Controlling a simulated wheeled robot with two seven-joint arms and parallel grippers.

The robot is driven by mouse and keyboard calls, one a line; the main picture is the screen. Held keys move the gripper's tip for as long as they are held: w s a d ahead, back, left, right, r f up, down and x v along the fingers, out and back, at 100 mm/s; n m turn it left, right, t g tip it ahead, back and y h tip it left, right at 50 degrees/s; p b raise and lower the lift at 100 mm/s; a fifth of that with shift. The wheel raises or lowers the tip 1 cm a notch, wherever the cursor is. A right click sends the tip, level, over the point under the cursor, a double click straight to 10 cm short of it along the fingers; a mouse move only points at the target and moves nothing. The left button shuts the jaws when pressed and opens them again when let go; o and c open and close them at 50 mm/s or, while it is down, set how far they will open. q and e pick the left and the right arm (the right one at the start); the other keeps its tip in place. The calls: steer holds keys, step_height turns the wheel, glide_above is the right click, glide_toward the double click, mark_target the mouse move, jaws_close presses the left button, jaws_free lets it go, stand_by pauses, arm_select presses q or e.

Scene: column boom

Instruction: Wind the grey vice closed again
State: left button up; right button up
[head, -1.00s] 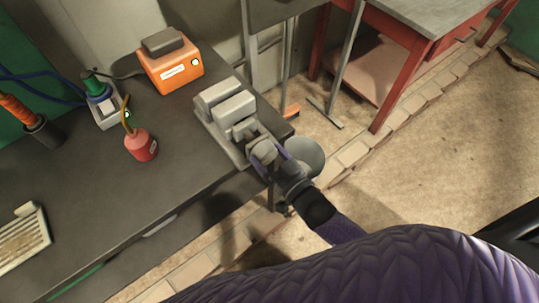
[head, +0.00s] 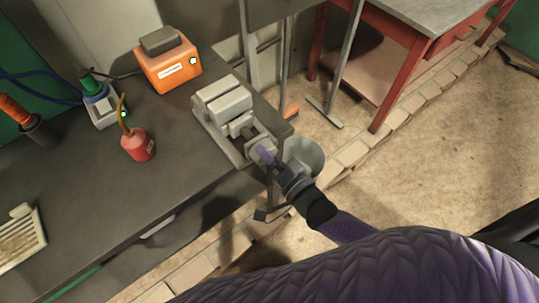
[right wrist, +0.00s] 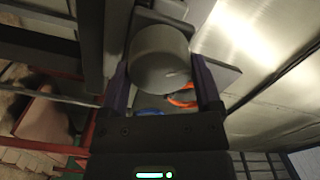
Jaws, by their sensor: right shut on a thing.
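The grey vice (head: 225,102) stands on the dark workbench near its right corner. Its light grey jaw blocks lie close together; I cannot tell the exact gap. Its screw end points toward the bench's front edge. My right gripper (head: 263,152) is at that end, with a purple finger against it. In the right wrist view, the vice's round grey knob (right wrist: 160,58) sits between the two purple fingers of my right gripper (right wrist: 160,75), which is shut on it. The fingers hide part of the screw end in the head view. My left gripper is out of view.
On the workbench (head: 100,200) stand an orange box (head: 168,72), a red oil can (head: 138,145) and a green-topped item (head: 97,98). A grey round object (head: 303,155) is just behind my right gripper. A red-legged table (head: 420,45) stands at the back right.

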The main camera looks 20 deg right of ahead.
steer(key=shift+f+m+b, duration=0.15)
steer(key=shift+m+b, duration=0.85)
steer(key=shift+m, duration=2.8)
steer(key=o, duration=1)
steer(key=shift+o, duration=0.2)
steer(key=v, duration=1)
steer(key=shift+p, duration=0.3)
